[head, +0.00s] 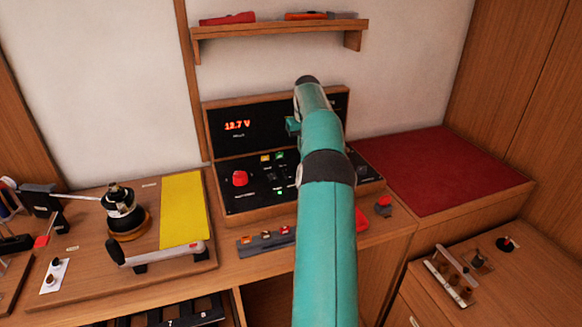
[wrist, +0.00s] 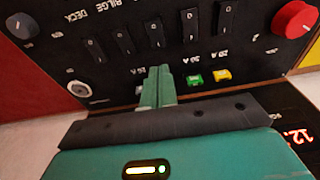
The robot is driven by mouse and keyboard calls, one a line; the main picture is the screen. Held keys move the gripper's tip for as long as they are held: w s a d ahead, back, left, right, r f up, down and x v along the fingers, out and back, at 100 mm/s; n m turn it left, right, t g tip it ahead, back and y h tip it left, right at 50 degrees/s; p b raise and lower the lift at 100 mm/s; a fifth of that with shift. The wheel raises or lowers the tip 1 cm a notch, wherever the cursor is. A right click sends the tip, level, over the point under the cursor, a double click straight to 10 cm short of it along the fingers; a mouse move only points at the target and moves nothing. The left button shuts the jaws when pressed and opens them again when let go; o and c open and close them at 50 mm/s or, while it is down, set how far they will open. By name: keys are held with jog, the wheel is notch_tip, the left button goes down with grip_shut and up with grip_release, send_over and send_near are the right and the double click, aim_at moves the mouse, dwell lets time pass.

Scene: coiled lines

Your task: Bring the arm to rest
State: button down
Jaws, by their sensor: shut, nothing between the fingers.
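My teal arm (head: 327,230) reaches up the middle of the head view, in front of the black switch panel (head: 222,143). In the wrist view my gripper (wrist: 157,84) has its two teal fingers together with nothing between them. The fingertips appear over the panel's lower face, near a row of black switches (wrist: 156,32) and beside a green button (wrist: 193,80) and a yellow one (wrist: 222,76). I cannot tell whether they touch the panel.
A red knob (head: 240,178) sticks out of the panel. A shelf (head: 280,29) hangs above. A winch (head: 124,212) and a yellow sheet (head: 183,208) are on a board at left. A red cushion (head: 445,185) lies right. A tool strip (head: 262,243) lies on the front ledge.

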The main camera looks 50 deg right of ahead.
jog(key=w+a+r+n, duration=0.1)
jog(key=w+a+r, duration=0.35)
jog(key=a, duration=0.75)
jog(key=w+a+r+n, duration=0.1)
jog(key=a+r+n, duration=0.1)
jog(key=a+r, duration=0.8)
jog(key=s+a+t+h, duration=0.1)
jog(key=s+a, duration=0.3)
jog(key=a, duration=1)
jog(key=s+a+r+n+t, duration=0.1)
jog(key=s+a+n, duration=0.1)
jog(key=s+a, duration=0.55)
jog(key=s+a+f+t+y, duration=0.1)
jog(key=s+a+f, duration=0.3)
jog(key=s+a, duration=0.3)
jog(key=s+a+f+n+t+y, duration=0.1)
jog(key=s+a+f, duration=0.3)
jog(key=s+a, duration=0.3)
jog(key=shift+s+a+f, duration=0.15)
jog(key=shift+s+f, duration=0.15)
jog(key=shift+s, duration=0.65)
